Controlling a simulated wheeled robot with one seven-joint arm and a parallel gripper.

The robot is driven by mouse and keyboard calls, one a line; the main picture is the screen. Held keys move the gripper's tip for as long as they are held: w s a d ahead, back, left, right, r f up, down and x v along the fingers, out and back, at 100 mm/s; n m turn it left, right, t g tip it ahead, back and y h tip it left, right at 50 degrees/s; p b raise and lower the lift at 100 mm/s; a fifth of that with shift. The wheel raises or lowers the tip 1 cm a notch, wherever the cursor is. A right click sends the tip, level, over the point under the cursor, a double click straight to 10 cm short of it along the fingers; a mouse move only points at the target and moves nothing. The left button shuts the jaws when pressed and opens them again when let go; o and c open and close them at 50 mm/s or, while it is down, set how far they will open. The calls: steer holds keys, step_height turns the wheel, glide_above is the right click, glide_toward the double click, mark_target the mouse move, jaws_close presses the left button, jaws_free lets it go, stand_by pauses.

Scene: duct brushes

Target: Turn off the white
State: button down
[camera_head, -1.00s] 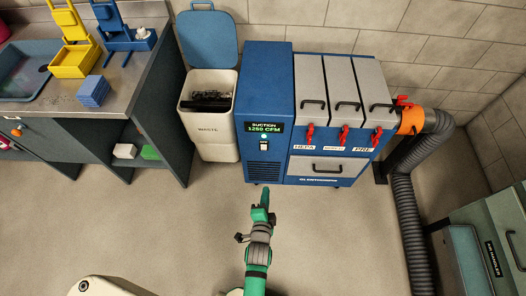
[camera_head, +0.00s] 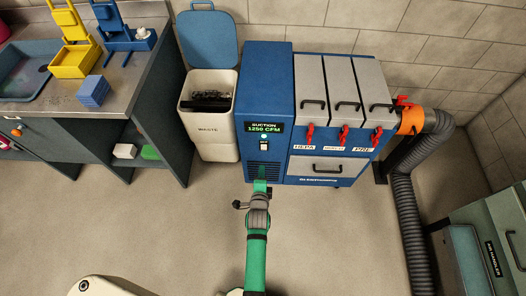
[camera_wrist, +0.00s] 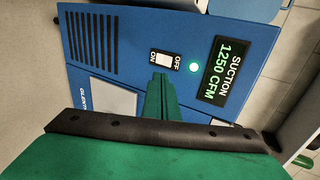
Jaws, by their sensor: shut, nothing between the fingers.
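The blue suction unit (camera_head: 266,85) stands against the back wall. Its front has a white switch (camera_head: 264,146), which in the wrist view (camera_wrist: 163,60) sits between the labels ON and OFF. Which side is pressed I cannot tell. My green gripper (camera_head: 260,179) is shut and empty, in front of the unit's panel, just below the switch in the head view. In the wrist view its fingertips (camera_wrist: 160,79) appear close to the switch; whether they touch it I cannot tell.
A white waste bin (camera_head: 215,145) with its blue lid up stands left of the unit. Red handles (camera_head: 344,133) and grey filter covers are on the right. An orange collar (camera_head: 412,121) joins a grey duct (camera_head: 409,200). The floor in front is clear.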

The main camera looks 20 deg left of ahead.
glide_toward(263, 146)
step_height(263, 146, down, 3)
steer(key=w, duration=0.2)
steer(key=shift+w+a, duration=0.45)
steer(key=shift+w, duration=0.45)
steer(key=shift+w+a+r, duration=0.1)
steer(key=shift+w+a, duration=0.15)
steer(key=shift+w, duration=0.45)
